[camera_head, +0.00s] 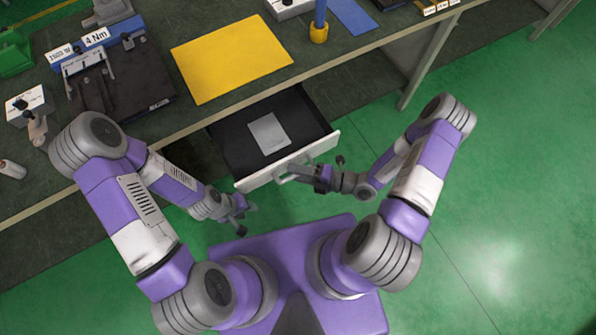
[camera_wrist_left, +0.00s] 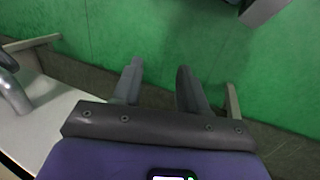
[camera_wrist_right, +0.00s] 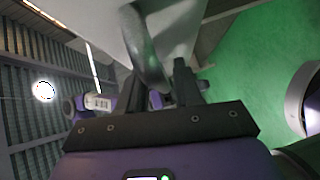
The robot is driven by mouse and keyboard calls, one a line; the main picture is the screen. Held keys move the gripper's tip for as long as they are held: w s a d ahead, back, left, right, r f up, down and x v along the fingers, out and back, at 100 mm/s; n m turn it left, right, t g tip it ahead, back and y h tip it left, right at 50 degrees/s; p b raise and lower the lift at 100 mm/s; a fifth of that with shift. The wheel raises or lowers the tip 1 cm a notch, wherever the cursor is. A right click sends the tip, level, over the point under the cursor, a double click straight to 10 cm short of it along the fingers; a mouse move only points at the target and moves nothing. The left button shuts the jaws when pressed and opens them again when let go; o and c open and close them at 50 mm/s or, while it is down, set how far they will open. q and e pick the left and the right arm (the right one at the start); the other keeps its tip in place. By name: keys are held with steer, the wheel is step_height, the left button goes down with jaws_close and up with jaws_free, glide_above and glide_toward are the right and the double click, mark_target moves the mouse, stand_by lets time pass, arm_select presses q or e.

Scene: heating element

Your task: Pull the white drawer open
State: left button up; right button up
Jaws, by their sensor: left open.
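The white drawer (camera_head: 291,164) is pulled out from under the workbench, and its dark inside shows. A light grey flat piece (camera_head: 269,133) lies in it. A curved grey handle (camera_head: 288,178) is on its white front. My right gripper (camera_head: 290,173) is at this handle; in the right wrist view the handle (camera_wrist_right: 146,45) runs down between the fingers, partly hidden by them. My left gripper (camera_head: 245,216) is open and empty, left of the handle and apart from the drawer. The white drawer front (camera_wrist_left: 50,115) also shows at the left of the left wrist view.
The workbench holds a yellow sheet (camera_head: 232,57), a blue and black fixture (camera_head: 110,75) and a white block (camera_head: 28,103). A bench leg (camera_head: 430,60) stands right of the drawer. The green floor (camera_head: 510,170) is clear at the right.

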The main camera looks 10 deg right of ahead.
steer(key=shift+o, duration=0.2)
steer(key=shift+d, duration=0.1)
steer(key=v, duration=0.7)
steer(key=shift+d+p, duration=0.15)
steer(key=shift+p, duration=0.25)
steer(key=shift+s+r, duration=0.1)
